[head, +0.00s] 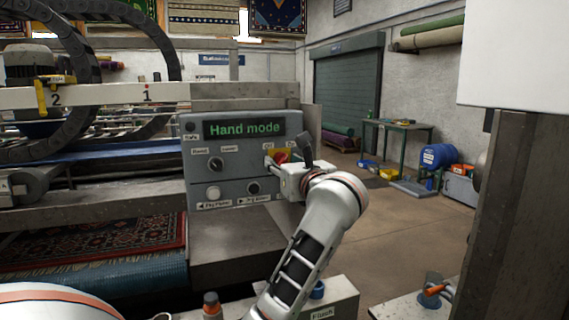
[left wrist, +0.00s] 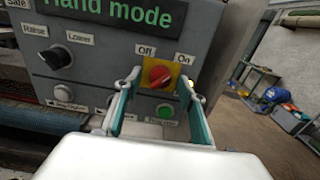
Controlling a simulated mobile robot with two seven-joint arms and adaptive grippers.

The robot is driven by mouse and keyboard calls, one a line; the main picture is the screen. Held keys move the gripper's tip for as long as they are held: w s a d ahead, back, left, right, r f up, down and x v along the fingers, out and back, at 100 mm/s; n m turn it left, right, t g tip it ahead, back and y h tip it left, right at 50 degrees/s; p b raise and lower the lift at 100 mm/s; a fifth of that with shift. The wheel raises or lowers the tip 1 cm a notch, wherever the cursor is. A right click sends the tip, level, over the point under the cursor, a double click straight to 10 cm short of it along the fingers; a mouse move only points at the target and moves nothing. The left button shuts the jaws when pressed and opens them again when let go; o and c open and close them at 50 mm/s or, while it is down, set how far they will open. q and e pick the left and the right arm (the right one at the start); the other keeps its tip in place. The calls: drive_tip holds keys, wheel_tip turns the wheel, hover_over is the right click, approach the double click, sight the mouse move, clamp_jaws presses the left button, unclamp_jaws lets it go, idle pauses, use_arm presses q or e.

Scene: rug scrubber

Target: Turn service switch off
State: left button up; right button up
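The service switch is a red rotary knob (left wrist: 159,75) on a yellow plate, with an "Off" label at its upper left and an "On" label at its upper right. It also shows in the head view as a red knob (head: 281,156) on the grey control panel (head: 232,170), partly hidden by my gripper. Which label the knob points to is hard to tell. My left gripper (left wrist: 159,84) is open, with one finger on each side of the knob; contact is not clear. It shows in the head view (head: 277,168) at the panel's right side. My right gripper is not in view.
The panel display (head: 242,128) reads "Hand mode". Other knobs and buttons sit close by, including a green button (left wrist: 167,111) just below the switch. A patterned rug (head: 100,245) lies at the left. A grey post (head: 510,220) stands at the right; open floor (head: 400,215) lies behind.

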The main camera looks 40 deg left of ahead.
use_arm(q)
drive_tip(key=c, duration=1)
drive_tip(key=shift+c, duration=0.2)
